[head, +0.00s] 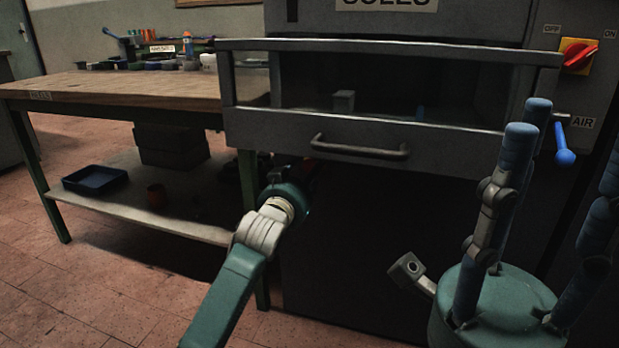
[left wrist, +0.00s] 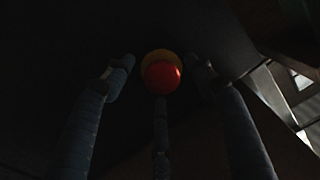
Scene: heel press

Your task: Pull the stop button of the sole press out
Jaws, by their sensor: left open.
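The stop button (left wrist: 162,76) is a red round knob on a yellow base, seen in the left wrist view on a dark surface. My left gripper (head: 303,172) is at the dark front of the press (head: 350,225), below the drawer handle. In the left wrist view its blue-grey fingers are spread around the button, one on each side and one below. I see no clear contact with the knob. In the head view the button is mostly hidden by my left gripper and shadow. My right gripper (head: 565,150) is raised at the right, fingers apart and empty.
The press has a metal bar handle (head: 360,149) above my left gripper. A red-and-yellow rotary switch (head: 579,56) and a blue air lever (head: 564,146) are at its right side. A wooden workbench (head: 120,90) stands at the left, with a dark tray (head: 94,180) on its lower shelf.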

